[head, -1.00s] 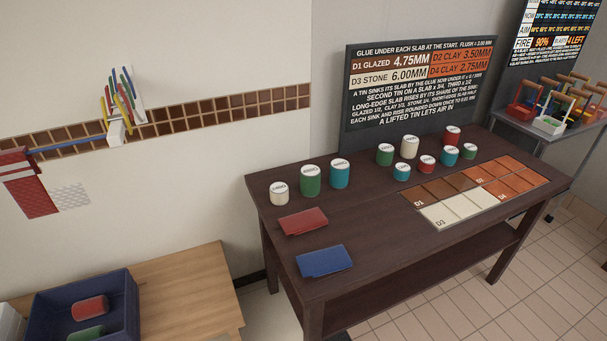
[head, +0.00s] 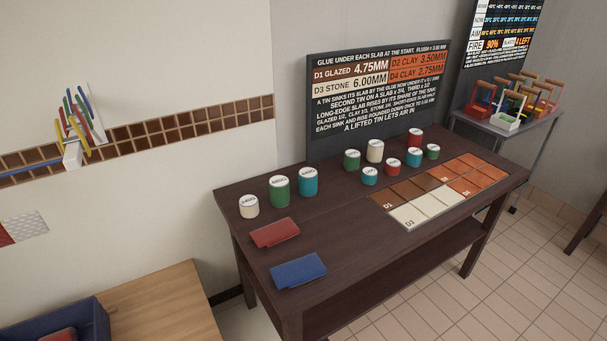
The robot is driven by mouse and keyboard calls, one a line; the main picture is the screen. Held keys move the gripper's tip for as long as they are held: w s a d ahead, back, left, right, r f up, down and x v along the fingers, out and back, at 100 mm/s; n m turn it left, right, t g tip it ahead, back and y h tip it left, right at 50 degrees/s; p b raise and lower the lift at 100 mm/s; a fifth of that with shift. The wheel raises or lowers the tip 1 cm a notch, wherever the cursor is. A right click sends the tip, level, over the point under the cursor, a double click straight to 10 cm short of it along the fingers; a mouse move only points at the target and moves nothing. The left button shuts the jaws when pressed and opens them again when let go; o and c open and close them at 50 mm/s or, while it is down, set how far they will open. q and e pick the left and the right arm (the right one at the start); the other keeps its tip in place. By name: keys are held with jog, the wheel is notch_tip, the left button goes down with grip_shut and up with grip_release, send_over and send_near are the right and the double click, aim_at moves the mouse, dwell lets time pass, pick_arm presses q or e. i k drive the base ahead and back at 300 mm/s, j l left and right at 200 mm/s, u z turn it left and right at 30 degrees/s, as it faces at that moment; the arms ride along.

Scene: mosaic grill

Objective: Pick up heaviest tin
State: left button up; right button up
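Several labelled tins stand upright on the dark table (head: 330,240). At the left are a small white tin (head: 249,208), a large green tin (head: 280,193) and a large teal tin (head: 308,183). Farther right are a green tin (head: 352,161), a tall white tin (head: 375,152), a red tin (head: 415,139), a small teal tin (head: 370,177), a small red tin (head: 393,168), a teal tin (head: 414,158) and a small green tin (head: 433,153). The lid labels are too small to read surely. Neither gripper is in view.
A grid of slabs (head: 424,212) marked D1 and D3 lies on the table's right. Red (head: 275,233) and blue (head: 299,271) flat items lie near its left edge. A black sign (head: 380,95) stands behind. A wooden table (head: 155,305) is at lower left.

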aim_at(279, 191)
jog(key=i, duration=0.15)
jog(key=i+u, duration=0.15)
jog(key=u, duration=0.2)
jog(key=i+j+u, duration=0.1)
jog(key=u, duration=0.25)
jog(key=i+u, duration=0.15)
jog(key=u, duration=0.25)
